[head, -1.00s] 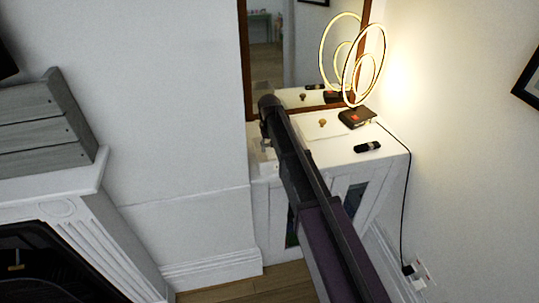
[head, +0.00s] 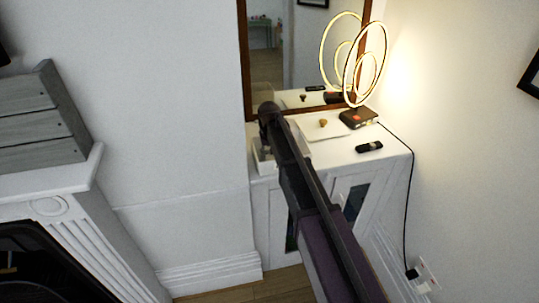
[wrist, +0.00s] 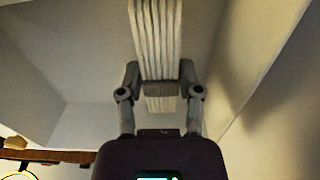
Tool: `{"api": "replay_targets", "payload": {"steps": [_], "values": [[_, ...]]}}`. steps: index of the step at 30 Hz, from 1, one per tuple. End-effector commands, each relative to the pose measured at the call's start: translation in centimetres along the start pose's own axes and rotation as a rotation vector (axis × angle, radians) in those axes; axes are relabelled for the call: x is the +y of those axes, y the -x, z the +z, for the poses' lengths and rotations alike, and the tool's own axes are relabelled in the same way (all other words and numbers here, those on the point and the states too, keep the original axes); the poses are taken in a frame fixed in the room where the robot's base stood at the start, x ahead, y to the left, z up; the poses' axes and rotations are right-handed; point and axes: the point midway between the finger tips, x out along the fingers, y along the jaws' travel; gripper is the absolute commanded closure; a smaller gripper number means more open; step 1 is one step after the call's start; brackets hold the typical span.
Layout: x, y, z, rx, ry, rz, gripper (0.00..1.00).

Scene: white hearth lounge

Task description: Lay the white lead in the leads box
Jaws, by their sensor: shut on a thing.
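The white lead (wrist: 155,40) is a pale, ribbed bundle of parallel strands in the wrist view. My gripper (wrist: 158,90) is shut on it, with the bundle standing out beyond the fingers and a short end showing below them. In the head view my gripper (head: 266,148) is small and partly hidden by my arm. It is at the left end of the white cabinet top, at or just above a small white open box (head: 258,162), which looks like the leads box. The box's inside and any label cannot be made out, nor whether the lead touches it.
The white cabinet (head: 340,158) carries a white tray (head: 307,131) with a small brown knob-like thing (head: 323,123), a lit ring lamp (head: 358,118) and a black remote-like object (head: 369,147). A mirror (head: 300,55) stands behind. A wall (head: 180,110) juts out at left.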

Motion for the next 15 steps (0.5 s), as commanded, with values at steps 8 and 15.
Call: {"api": "replay_targets", "payload": {"steps": [8,15], "values": [[-0.02,-0.63,0.00,0.000,0.000,0.000,1.00],[-0.03,-0.66,0.00,0.000,0.000,0.000,0.20]]}}
